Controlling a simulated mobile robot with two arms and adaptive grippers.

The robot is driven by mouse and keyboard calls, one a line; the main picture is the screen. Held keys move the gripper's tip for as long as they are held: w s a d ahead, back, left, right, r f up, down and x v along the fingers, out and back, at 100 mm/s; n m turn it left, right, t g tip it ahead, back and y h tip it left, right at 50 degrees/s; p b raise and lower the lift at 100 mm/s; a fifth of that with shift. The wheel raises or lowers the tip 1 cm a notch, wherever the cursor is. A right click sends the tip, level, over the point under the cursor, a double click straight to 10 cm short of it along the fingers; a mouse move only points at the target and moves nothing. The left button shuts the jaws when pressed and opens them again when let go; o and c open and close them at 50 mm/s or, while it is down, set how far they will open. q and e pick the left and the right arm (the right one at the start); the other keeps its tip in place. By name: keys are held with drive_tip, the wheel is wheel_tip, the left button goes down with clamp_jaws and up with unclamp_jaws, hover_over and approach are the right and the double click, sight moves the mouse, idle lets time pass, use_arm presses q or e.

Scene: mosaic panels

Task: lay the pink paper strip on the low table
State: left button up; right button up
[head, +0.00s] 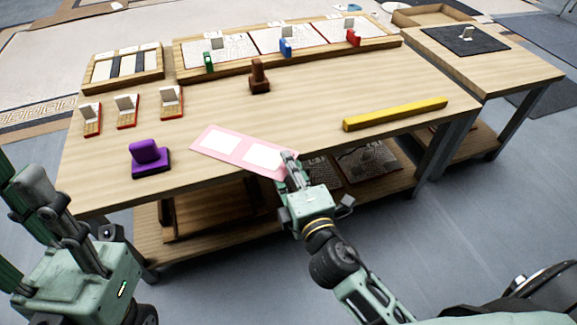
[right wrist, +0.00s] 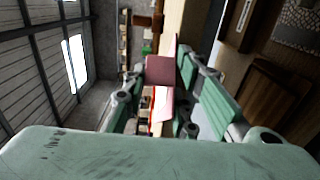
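My right gripper (head: 289,166) is shut on this right end. In the right wrist view the strip (right wrist: 160,71) shows dark pink between the fingers. I cannot tell whether the strip touches the tabletop. My left gripper (head: 20,195) is open and empty at the far left, partly cut off. I cannot tell for sure which table is the low one; a smaller table (head: 520,73) stands at the right.
A purple block (head: 149,158) is left of the strip, and a brown stamp-like block (head: 259,77) is behind it. A yellow bar (head: 396,114) lies at the right. Panel trays (head: 122,68) line the back. The smaller table carries a black mat (head: 450,39) and a wooden tray (head: 428,14).

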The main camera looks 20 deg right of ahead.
drive_tip(key=o, duration=0.4)
drive_tip(key=shift+c, duration=0.2)
drive_tip(key=shift+r, duration=0.1)
